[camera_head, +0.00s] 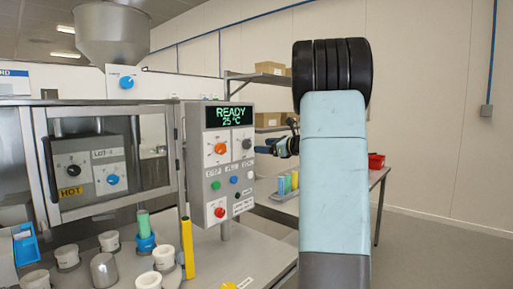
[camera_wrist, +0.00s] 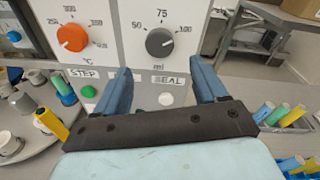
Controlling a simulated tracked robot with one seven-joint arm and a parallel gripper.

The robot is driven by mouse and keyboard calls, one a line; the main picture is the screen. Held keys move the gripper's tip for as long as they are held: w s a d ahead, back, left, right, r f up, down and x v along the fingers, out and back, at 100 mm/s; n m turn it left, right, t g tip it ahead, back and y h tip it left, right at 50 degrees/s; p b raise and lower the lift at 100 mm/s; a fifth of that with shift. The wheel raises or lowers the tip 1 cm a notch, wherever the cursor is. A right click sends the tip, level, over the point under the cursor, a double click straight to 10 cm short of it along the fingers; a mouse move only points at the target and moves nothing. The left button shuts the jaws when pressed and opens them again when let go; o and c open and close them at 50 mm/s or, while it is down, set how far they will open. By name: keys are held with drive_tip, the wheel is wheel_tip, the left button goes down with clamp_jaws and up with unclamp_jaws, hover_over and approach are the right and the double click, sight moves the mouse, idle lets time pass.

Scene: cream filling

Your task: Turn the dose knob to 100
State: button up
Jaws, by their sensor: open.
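The dose knob is a dark grey knob (camera_wrist: 160,42) on a white plate marked 50, 75, 100 and "ml" in the wrist view. A light pointer mark seems to show on it, but I cannot read its setting surely. The knob also shows in the head view (camera_head: 247,144) on the upright control panel, right of an orange knob. My gripper (camera_wrist: 158,68) is open, its two blue fingers apart and pointing at the panel, just below and to either side of the knob in the picture. It seems apart from the knob. In the head view my gripper (camera_head: 285,146) is right of the panel, partly hidden by my arm.
The orange temperature knob (camera_wrist: 72,37) sits left of the dose knob. A green button (camera_wrist: 88,91) and a white button (camera_wrist: 166,99) are below. The display (camera_head: 228,116) reads READY 25 °C. Cups stand lower left; a side table (camera_head: 370,180) is behind right.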

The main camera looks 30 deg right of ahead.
drive_tip(key=v, duration=0.6)
drive_tip(key=shift+s, duration=0.3)
drive_tip(key=shift+d+f, duration=0.1)
drive_tip(key=s+a+f+n+g, duration=0.2)
drive_tip(key=s+a+n+g, duration=0.3)
drive_tip(key=a, duration=0.7)
drive_tip(key=s+a+f+n+g, duration=0.1)
drive_tip(key=s+a+n+g, duration=0.2)
drive_tip(key=s+a+n, duration=0.75)
drive_tip(key=s+a+f+n+g+h, duration=0.1)
drive_tip(key=s+a+f+n+h, duration=0.2)
drive_tip(key=s+n, duration=0.3)
drive_tip(key=s+a+f+n+g+h, duration=0.1)
drive_tip(key=s+a+f+n+h, duration=0.2)
drive_tip(key=s, duration=0.8)
drive_tip(key=shift+a+f+n+h, duration=0.3)
drive_tip(key=shift+a+f+n, duration=0.85)
drive_tip(key=shift+n, duration=0.9)
drive_tip(key=shift+c, duration=0.4)
